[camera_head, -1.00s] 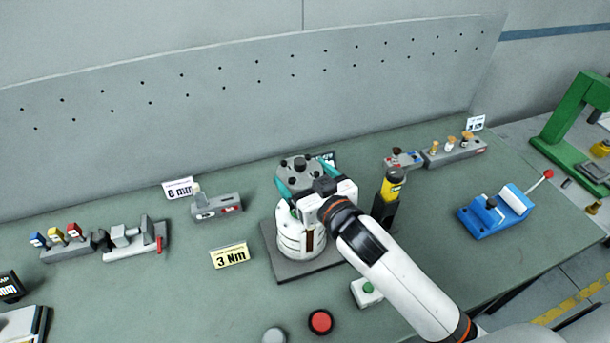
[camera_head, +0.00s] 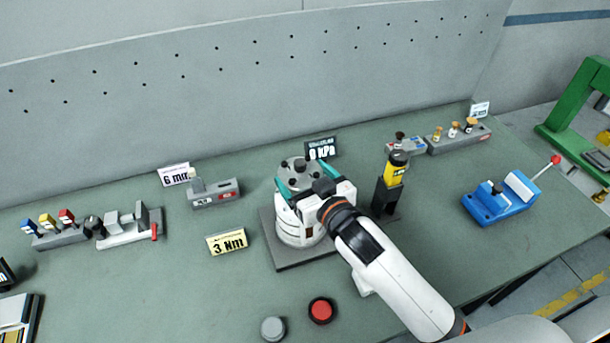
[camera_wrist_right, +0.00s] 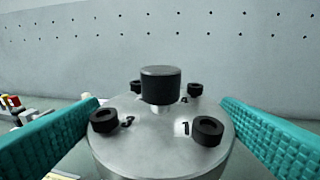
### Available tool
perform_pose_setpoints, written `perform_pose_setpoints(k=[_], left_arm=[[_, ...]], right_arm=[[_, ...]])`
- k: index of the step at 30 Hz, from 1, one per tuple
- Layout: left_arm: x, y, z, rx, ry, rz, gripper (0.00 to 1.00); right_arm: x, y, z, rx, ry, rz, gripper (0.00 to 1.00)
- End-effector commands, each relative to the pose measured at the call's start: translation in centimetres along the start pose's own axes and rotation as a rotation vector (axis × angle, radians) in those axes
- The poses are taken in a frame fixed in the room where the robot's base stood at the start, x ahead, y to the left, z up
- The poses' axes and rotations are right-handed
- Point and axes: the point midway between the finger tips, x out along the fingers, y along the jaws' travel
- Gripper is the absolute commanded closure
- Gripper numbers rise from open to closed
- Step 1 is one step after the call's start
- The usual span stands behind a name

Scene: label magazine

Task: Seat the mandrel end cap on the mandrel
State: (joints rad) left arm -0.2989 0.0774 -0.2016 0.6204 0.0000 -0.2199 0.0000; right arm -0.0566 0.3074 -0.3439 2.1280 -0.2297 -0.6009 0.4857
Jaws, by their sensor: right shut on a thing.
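The mandrel end cap (camera_head: 298,178) is a grey round disc with a black knob and several black screws on top. It fills the middle of the right wrist view (camera_wrist_right: 160,140), where the numbers 1 and 3 show on its face. My right gripper (camera_head: 297,192) is shut on it, with one teal finger on each side. The cap is over the white cylindrical body (camera_head: 297,232), which stands upright on a dark base plate. The cap looks level. The mandrel and the cap's underside are hidden, so I cannot tell whether they touch. My left gripper is not in view.
A black and yellow tool (camera_head: 395,170) stands close right of my right gripper. A kPa display (camera_head: 321,149) is behind the cap, and a 3 Nm sign (camera_head: 227,242) is to the left. A blue fixture (camera_head: 500,200) is at right. Red (camera_head: 321,310) and grey (camera_head: 272,328) buttons are in front.

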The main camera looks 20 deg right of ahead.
Motion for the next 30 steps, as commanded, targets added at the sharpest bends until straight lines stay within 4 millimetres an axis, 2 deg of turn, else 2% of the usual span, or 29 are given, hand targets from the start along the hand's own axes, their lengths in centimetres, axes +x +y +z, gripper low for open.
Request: perform_pose_setpoints(k=[30], left_arm=[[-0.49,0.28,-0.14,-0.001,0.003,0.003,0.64]], right_arm=[[-0.06,0.04,0.13,0.0,-0.003,0.0,0.45]])
